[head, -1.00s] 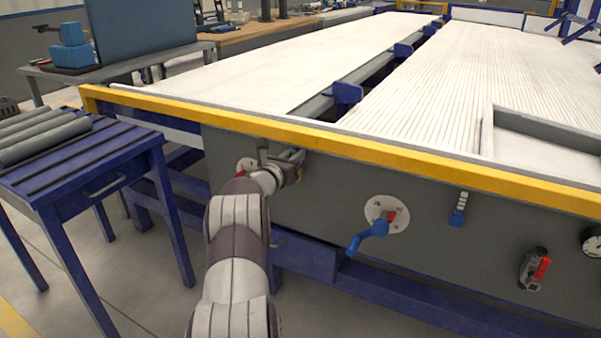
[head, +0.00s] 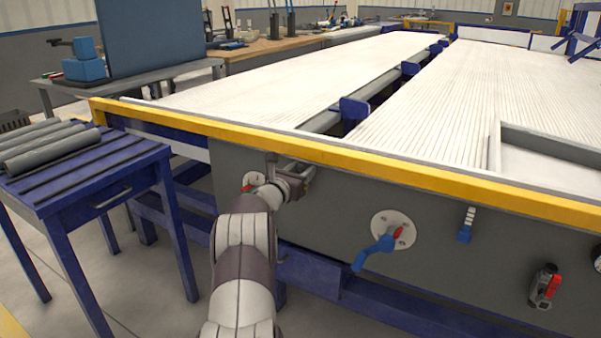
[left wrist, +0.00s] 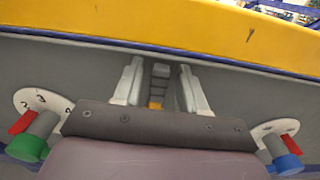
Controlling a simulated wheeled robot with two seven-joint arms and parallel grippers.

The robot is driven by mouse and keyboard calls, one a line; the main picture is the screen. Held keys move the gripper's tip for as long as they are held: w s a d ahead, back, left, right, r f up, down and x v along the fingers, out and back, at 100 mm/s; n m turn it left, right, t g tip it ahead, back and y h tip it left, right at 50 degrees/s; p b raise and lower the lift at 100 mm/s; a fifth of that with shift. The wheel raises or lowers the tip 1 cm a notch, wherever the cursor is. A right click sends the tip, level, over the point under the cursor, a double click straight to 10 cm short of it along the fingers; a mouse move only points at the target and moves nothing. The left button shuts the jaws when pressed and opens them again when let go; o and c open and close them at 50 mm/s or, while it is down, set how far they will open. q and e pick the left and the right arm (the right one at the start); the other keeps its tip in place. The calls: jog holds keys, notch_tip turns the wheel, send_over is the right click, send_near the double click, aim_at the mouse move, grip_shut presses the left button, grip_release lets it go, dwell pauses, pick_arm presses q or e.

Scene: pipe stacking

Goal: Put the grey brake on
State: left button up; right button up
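A grey segmented lever, which looks like the grey brake (left wrist: 160,77), stands on the dark panel in the left wrist view, with a yellow-orange patch at its lower end. My left gripper (left wrist: 160,92) is open, with one finger on each side of the lever and narrow gaps seeming to show between. In the head view my left gripper (head: 296,177) is at the panel just below the yellow rail, and the lever cannot be made out clearly there. My right gripper is in neither view.
A green-handled valve (left wrist: 27,147) and a blue-handled valve (left wrist: 283,160) flank the gripper. A blue-tipped lever (head: 466,229) and a red-and-grey switch (head: 545,286) are farther right. The yellow rail (head: 330,151) runs above. A blue table (head: 85,172) with grey pipes stands left.

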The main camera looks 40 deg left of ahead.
pick_arm(q)
jog(key=p+v, duration=0.2)
jog(key=v, duration=1)
jog(key=shift+s+p, duration=0.35)
jog(key=shift+s, duration=0.05)
